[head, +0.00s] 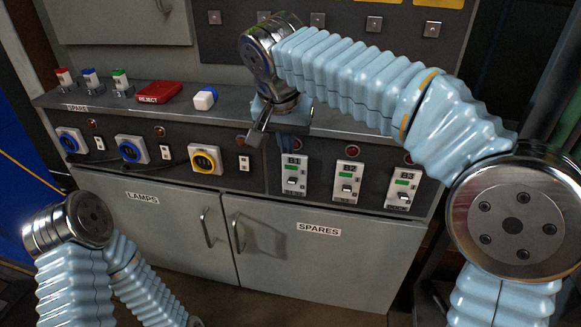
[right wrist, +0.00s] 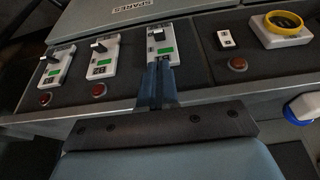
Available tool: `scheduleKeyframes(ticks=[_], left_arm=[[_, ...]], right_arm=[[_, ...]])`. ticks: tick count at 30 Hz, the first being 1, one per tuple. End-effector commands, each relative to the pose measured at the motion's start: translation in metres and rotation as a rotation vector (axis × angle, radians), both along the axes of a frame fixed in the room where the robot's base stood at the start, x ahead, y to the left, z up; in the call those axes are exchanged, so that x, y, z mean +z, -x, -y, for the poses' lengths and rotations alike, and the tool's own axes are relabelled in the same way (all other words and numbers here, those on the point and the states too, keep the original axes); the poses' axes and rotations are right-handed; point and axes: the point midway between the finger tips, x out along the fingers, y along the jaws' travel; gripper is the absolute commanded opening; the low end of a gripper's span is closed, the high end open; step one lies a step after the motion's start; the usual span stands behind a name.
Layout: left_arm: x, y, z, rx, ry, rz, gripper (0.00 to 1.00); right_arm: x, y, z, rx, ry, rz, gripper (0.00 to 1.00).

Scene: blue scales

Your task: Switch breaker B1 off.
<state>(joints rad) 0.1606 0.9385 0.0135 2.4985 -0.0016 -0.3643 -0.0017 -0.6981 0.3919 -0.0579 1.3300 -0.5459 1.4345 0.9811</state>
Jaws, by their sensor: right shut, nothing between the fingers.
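Breaker B1 (head: 294,176) is a white plate with a small lever and a green window, set in the dark front panel on the left of the breaker row. It also shows, upside down, in the right wrist view (right wrist: 158,42), with its green window lit and its lever beyond my fingers. My right gripper (head: 285,141) is shut and empty, just above B1. In the right wrist view its closed fingertips (right wrist: 158,70) overlap the label end of B1; whether they touch it I cannot tell. My left gripper is not in view; only its arm shows.
Breakers B2 (head: 347,182) and B3 (head: 402,189) stand right of B1, both with green windows. Rotary switches, including a yellow one (head: 205,159), lie to the left.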

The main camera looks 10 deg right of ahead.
Motion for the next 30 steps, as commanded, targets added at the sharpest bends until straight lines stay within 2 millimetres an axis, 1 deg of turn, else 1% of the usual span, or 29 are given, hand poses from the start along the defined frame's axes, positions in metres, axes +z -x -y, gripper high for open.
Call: scheduleKeyframes(ticks=[5, 8, 11, 18, 21, 25, 30], left_arm=[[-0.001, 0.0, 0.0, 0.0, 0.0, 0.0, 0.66], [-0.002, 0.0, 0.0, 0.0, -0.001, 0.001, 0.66], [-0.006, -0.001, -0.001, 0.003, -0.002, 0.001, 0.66], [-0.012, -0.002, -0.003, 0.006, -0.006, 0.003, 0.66], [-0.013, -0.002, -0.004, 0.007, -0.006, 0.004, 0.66], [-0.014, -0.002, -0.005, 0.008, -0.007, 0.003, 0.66], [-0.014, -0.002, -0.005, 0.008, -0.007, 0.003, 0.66]], right_arm=[[-0.003, -0.001, 0.0, 0.001, 0.001, -0.001, 0.0], [-0.011, -0.003, 0.001, 0.0, 0.001, -0.003, 0.0], [-0.026, -0.008, 0.003, 0.001, 0.002, -0.004, 0.0], [-0.067, -0.022, 0.007, 0.002, 0.002, -0.004, 0.0], [-0.08, -0.027, 0.009, 0.001, 0.002, -0.003, 0.0], [-0.091, -0.031, 0.01, 0.002, 0.001, -0.003, 0.0], [-0.096, -0.033, 0.011, 0.002, 0.0, -0.001, 0.0]])
